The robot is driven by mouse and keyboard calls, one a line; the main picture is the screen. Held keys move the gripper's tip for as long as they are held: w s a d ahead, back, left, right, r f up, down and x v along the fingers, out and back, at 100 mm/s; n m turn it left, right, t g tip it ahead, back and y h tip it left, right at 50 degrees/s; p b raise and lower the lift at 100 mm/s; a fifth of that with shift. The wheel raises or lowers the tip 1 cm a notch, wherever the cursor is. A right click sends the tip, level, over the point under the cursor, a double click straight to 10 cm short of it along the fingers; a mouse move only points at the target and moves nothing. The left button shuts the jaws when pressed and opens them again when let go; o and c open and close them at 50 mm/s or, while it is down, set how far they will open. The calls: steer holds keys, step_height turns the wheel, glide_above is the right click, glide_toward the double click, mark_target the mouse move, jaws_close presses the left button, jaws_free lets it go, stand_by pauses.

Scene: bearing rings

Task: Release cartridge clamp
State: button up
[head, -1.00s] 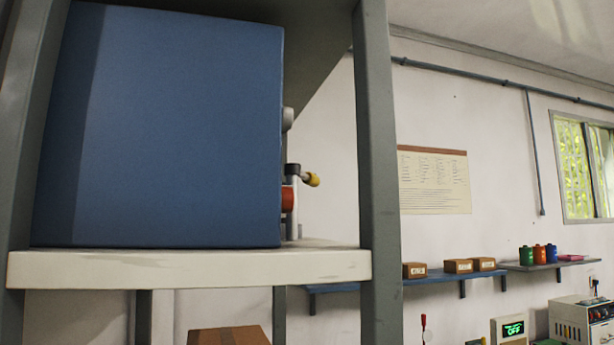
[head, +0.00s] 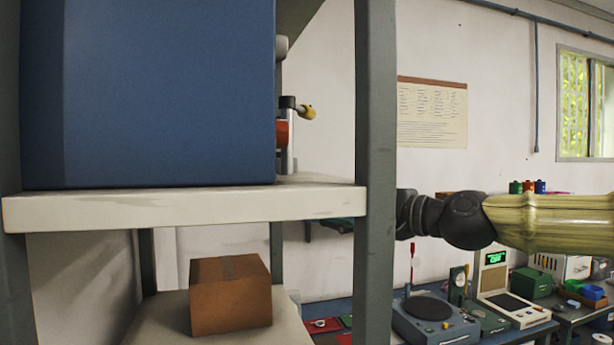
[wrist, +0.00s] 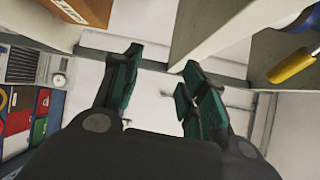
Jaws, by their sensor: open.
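The cartridge clamp (head: 290,108), with a dark pivot and a yellow-tipped handle (head: 306,112), stands at the right side of the big blue housing (head: 150,95) on the upper shelf. A red part (head: 282,134) shows beside it; the housing hides the rest. My arm reaches in from the right, below the clamp's level, and the shelf post hides much of its end. In the wrist view my gripper (wrist: 160,84) is open, its dark green fingers apart with nothing between them. A yellow-tipped piece (wrist: 292,66) shows at upper right there; I cannot tell whether it is the clamp handle.
The grey shelf post (head: 375,150) stands between my camera and the gripper. The white shelf board (head: 190,207) carries the housing; a cardboard box (head: 230,297) sits on the lower shelf. A bench with a round-topped device (head: 430,312) is behind my arm.

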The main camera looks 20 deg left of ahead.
steer(key=y, duration=0.2)
glide_toward(313, 112)
steer(key=shift+n, duration=0.4)
steer(key=p+x, duration=0.4)
steer(key=x, duration=0.5)
steer(key=shift+a+p, duration=0.2)
steer(key=shift+p, duration=0.2)
steer(key=shift+p+x, duration=0.35)
steer(key=shift+x, duration=0.6)
steer(key=shift+f, duration=0.1)
jaws_close()
